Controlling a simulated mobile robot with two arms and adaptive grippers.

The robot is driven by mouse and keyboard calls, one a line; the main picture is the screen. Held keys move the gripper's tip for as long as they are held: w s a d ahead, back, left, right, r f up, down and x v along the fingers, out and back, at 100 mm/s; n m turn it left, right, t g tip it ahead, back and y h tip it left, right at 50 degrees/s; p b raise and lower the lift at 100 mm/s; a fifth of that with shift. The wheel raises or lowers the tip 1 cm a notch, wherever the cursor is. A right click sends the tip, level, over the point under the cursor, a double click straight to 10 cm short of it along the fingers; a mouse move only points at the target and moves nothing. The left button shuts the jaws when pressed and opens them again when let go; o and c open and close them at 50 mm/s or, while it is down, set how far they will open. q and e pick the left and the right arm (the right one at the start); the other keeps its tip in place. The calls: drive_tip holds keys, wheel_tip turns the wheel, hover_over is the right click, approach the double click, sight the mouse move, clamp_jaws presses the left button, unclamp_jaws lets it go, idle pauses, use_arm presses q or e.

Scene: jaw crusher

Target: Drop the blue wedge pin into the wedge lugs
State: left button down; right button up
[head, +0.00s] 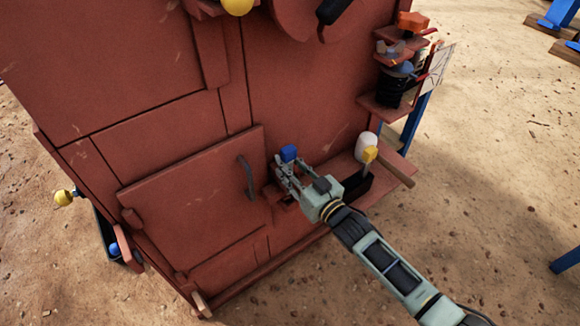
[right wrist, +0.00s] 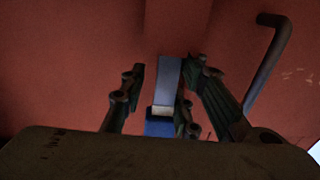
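The blue wedge pin (head: 288,153) stands by the front of the red crusher, its blue head showing above my right gripper (head: 285,172). In the right wrist view the blue pin (right wrist: 168,76) is between the two fingers. A gap shows between the pin and the left-hand finger; the other finger overlaps the pin's edge. The gripper looks open around the pin. The wedge lugs seem to be the small red brackets (head: 272,193) under the fingers, mostly hidden. I cannot tell whether the pin sits in them. My left gripper is not in view.
A dark door handle (head: 246,177) is close left of my right gripper. A red ledge (head: 398,165) to the right carries a white-and-yellow mallet-like tool (head: 367,148) and a dark tray (head: 355,187). Open sandy ground (head: 480,200) lies to the right.

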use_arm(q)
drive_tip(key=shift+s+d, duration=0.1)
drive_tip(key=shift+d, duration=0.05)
use_arm(e)
drive_tip(key=shift+s+a+f, duration=0.15)
drive_tip(key=shift+s+f, duration=0.1)
drive_tip(key=shift+f, duration=0.3)
drive_tip(key=v, duration=0.8)
use_arm(q)
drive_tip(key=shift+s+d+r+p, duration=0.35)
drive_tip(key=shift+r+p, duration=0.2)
drive_tip(key=shift+p, duration=0.05)
use_arm(e)
drive_tip(key=w+a, duration=0.1)
drive_tip(key=w, duration=0.1)
drive_tip(key=w+a+r, duration=0.1)
drive_tip(key=w+a, duration=0.1)
drive_tip(key=w+a+r, duration=0.1)
drive_tip(key=w, duration=0.1)
drive_tip(key=shift+w+a, duration=0.3)
drive_tip(key=shift+w, duration=0.1)
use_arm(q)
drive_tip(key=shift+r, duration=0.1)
use_arm(e)
drive_tip(key=shift+r, duration=0.2)
